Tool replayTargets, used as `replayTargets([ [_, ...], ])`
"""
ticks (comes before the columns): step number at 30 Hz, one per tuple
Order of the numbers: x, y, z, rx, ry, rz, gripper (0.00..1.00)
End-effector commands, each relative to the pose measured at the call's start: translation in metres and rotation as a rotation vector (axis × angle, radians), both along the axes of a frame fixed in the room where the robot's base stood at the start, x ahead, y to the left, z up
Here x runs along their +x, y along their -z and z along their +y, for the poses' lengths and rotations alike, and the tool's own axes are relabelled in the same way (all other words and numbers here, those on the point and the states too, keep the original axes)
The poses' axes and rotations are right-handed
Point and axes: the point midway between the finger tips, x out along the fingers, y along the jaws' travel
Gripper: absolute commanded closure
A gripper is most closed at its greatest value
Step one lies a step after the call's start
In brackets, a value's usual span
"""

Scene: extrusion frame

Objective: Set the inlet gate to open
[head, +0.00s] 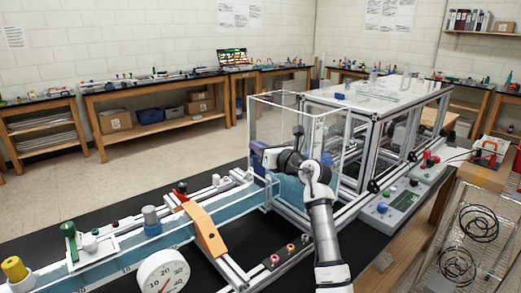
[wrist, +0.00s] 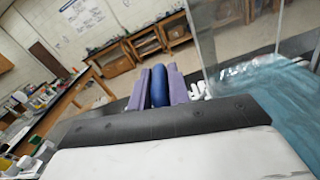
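In the wrist view, a rounded blue handle (wrist: 160,87) stands between the two purple fingers of my gripper (wrist: 159,80). The fingers lie close against it on both sides, and the gripper looks shut on it. In the head view, my gripper (head: 258,154) is at the left side of the clear tank (head: 283,116), where the water channel (head: 250,199) meets it. The blue handle is mostly hidden there by my gripper and arm. The gate plate itself and its position cannot be made out.
The channel carries an orange bridge piece (head: 204,227), a green-handled valve (head: 69,240) and a round dial (head: 163,273). An aluminium frame (head: 372,150) stands right of the tank. A control box (head: 391,208) with coloured buttons is at the right. Open floor lies behind the channel.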

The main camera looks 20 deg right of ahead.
Motion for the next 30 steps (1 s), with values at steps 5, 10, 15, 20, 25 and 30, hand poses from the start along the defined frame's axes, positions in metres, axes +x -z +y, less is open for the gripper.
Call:
replayTargets([
  [5, 0.0, 0.001, 0.0, 0.0, -0.001, 0.001, 0.64],
  [10, 0.0, 0.001, 0.0, 0.0, 0.0, 0.001, 0.64],
  [15, -0.007, 0.003, -0.003, 0.0, 0.001, 0.0, 0.64],
  [20, -0.033, 0.006, -0.014, -0.001, 0.003, -0.001, 0.64],
  [25, -0.071, 0.006, -0.028, -0.002, 0.003, -0.002, 0.64],
  [30, -0.104, 0.005, -0.039, -0.002, 0.002, 0.0, 0.64],
])
